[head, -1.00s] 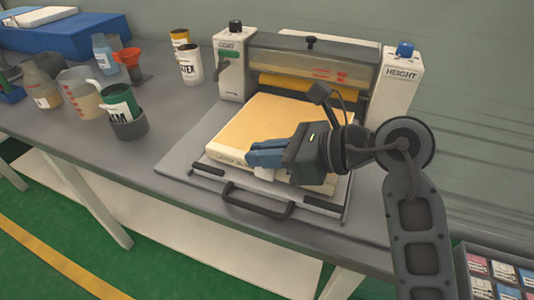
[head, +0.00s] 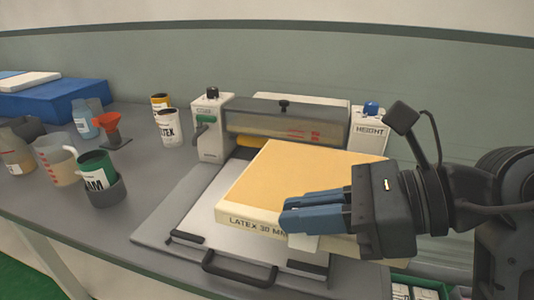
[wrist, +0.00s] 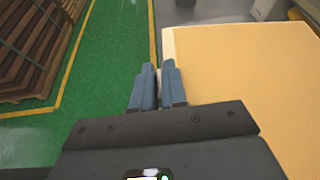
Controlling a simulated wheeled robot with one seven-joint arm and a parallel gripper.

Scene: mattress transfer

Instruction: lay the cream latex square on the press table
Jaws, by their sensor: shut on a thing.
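The cream latex square (head: 295,175), a thick slab with "LATEX 30 MM" on its front edge, is in the middle of the head view. It appears raised above the press table (head: 200,232), whose pale bed shows below and left of it. My gripper (head: 290,216) is shut on the slab near its front edge, with blue fingers. In the wrist view the slab (wrist: 240,90) fills the right side, and the shut fingers (wrist: 158,72) are at its left edge. The slab's right part is hidden behind my gripper.
The press's roller housing (head: 285,120) stands behind the slab, between a left post (head: 213,135) and the "HEIGHT" post (head: 370,128). A black handle (head: 240,270) is at the front. Cups, jugs and cans (head: 100,178) stand left on the grey bench (head: 140,195).

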